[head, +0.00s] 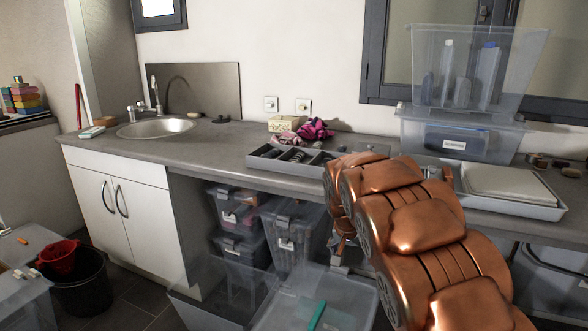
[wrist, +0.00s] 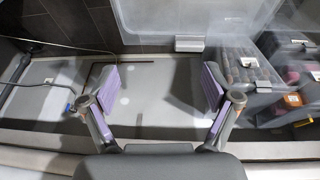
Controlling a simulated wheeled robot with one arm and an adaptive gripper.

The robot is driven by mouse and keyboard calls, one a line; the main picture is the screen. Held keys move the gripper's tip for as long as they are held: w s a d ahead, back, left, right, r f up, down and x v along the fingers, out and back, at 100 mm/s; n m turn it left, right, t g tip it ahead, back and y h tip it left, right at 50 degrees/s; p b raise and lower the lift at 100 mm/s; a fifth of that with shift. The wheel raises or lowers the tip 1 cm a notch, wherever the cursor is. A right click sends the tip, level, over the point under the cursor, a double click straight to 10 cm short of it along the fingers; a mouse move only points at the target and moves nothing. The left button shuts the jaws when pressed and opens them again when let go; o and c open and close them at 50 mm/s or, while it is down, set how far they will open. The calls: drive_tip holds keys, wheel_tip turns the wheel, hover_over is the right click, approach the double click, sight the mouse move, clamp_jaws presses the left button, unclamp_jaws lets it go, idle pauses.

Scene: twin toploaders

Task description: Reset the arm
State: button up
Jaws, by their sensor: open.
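My gripper (wrist: 160,92) is open in the wrist view, its two purple-padded fingers wide apart with nothing between them. Below the fingers lies a pale flat surface (wrist: 155,85) with thin dark lines on it. In the head view my copper-coloured arm reaches in from the lower right toward the front edge of the counter (head: 215,146). The gripper itself is mostly hidden behind the arm there, so its exact place cannot be told from that view.
An open clear bin (head: 318,300) stands below the arm, with lidded bins (head: 290,235) under the counter. A divided grey tray (head: 262,162), a flat tray (head: 515,205) and stacked clear boxes (head: 455,140) stand on the counter. A sink (head: 157,127) is at left.

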drive_tip(key=s+n+g+y, duration=0.2)
drive_tip(key=s+n+g, duration=0.35)
drive_tip(key=s, duration=3.95)
drive_tip(key=s+p+v, duration=0.2)
drive_tip(key=p+v, duration=0.7)
drive_tip(key=s+r+p+v, duration=0.1)
drive_tip(key=s+p+v, duration=0.1)
drive_tip(key=p+v, duration=0.7)
drive_tip(key=shift+s+d+r+t, duration=0.25)
drive_tip(key=shift+d+r+t, duration=0.1)
drive_tip(key=shift+d+r, duration=0.25)
